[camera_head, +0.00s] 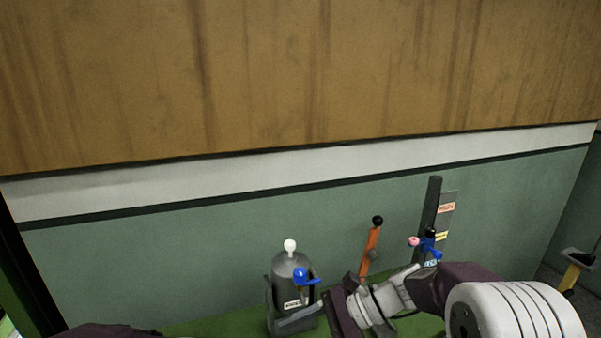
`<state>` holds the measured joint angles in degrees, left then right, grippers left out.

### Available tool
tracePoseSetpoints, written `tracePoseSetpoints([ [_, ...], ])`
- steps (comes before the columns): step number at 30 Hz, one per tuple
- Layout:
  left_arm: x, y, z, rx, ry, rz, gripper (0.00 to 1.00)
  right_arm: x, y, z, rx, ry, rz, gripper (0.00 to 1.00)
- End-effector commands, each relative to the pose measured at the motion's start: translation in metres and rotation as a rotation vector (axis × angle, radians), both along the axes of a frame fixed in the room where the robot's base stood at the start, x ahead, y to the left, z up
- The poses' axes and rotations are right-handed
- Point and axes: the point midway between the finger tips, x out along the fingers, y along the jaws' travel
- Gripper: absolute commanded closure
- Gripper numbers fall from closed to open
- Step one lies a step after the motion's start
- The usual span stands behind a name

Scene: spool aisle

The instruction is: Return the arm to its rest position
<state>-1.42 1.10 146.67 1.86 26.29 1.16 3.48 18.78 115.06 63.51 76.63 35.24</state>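My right arm comes in from the lower right, with a white ringed joint and dark purple links. It reaches left to the grey canister. My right gripper (295,318) seems to be the dark grey part low in front of the canister; whether its fingers touch it I cannot tell. The grey canister (284,268) stands upright, with a white knob on top, a blue handle (304,277) at its right side and a small label. Of my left arm, only a dark part shows at the bottom left edge; its gripper is out of view.
An orange lever with a black knob (371,243) stands behind my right wrist. A dark post (431,212) with a labelled plate and blue and pink knobs is right of it. A yellow-handled thing (571,276) is at far right. A green-and-brown wall closes the back.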

Motion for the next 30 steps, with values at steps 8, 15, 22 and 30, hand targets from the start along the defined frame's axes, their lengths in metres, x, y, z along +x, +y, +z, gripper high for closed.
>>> tracePoseSetpoints([
  [8, 0.0, 0.0, 0.0, 0.0, 0.0, 0.0, 0.48, -0.111, -0.142, -0.129, -0.763, -0.528, 0.715, 0.46],
  [15, 0.0, 0.0, 0.0, 0.0, 0.0, 0.0, 0.48, -0.081, -0.185, -0.146, -0.917, -0.846, 1.073, 0.46],
  [22, 0.0, 0.0, 0.0, 0.0, 0.0, 0.0, 0.48, -0.082, -0.185, -0.146, -0.912, -0.848, 1.081, 0.46],
  [30, 0.0, 0.0, 0.0, 0.0, 0.0, 0.0, 0.48, -0.082, -0.185, -0.146, -0.912, -0.848, 1.081, 0.46],
])
